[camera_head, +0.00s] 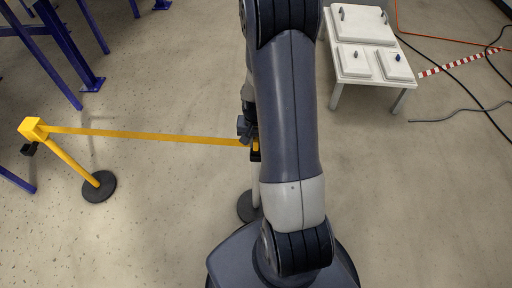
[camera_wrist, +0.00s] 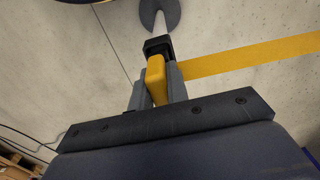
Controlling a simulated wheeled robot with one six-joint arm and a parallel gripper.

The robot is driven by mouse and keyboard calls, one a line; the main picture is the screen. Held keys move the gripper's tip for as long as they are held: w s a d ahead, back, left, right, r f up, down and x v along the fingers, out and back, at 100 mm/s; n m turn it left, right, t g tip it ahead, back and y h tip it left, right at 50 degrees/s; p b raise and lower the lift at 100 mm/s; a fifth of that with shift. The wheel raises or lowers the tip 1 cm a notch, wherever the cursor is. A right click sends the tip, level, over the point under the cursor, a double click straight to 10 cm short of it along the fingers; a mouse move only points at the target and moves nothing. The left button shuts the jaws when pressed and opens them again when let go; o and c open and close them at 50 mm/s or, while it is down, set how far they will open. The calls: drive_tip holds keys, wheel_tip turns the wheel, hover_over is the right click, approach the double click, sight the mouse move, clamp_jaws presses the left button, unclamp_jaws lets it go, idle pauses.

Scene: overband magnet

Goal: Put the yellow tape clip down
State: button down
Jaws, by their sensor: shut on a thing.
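The yellow tape clip (camera_wrist: 156,80) is between the two fingers of my gripper (camera_wrist: 158,88) in the wrist view, and the gripper is shut on it. The yellow tape (camera_head: 140,135) runs taut from the yellow-headed post (camera_head: 70,162) on the left to the clip. In the wrist view the tape (camera_wrist: 250,55) leaves to the right. A second post (camera_wrist: 161,25) with a black head (camera_wrist: 158,46) and dark round base stands just beyond the clip. I cannot tell whether clip and head touch. In the head view my arm partly hides this post and the gripper (camera_head: 247,130).
A white table (camera_head: 370,80) with lidded panels stands at the upper right. Blue steel legs (camera_head: 75,80) stand at the upper left. Cables (camera_head: 465,110) and a red-white striped strip (camera_head: 455,64) lie on the floor at right. Floor between the posts and table is mostly clear.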

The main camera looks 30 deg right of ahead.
sight(256, 147)
drive_tip(key=shift+f, duration=1.5)
drive_tip(key=shift+f+b, duration=0.1)
drive_tip(key=shift+b, duration=0.2)
drive_tip(key=shift+f, duration=0.15)
drive_tip(key=c, duration=1.4)
unclamp_jaws()
wheel_tip(256, 147, up, 12)
drive_tip(key=p, duration=0.2)
drive_tip(key=shift+r+p, duration=0.25)
drive_tip(key=shift+p, duration=0.15)
drive_tip(key=shift+f, duration=0.1)
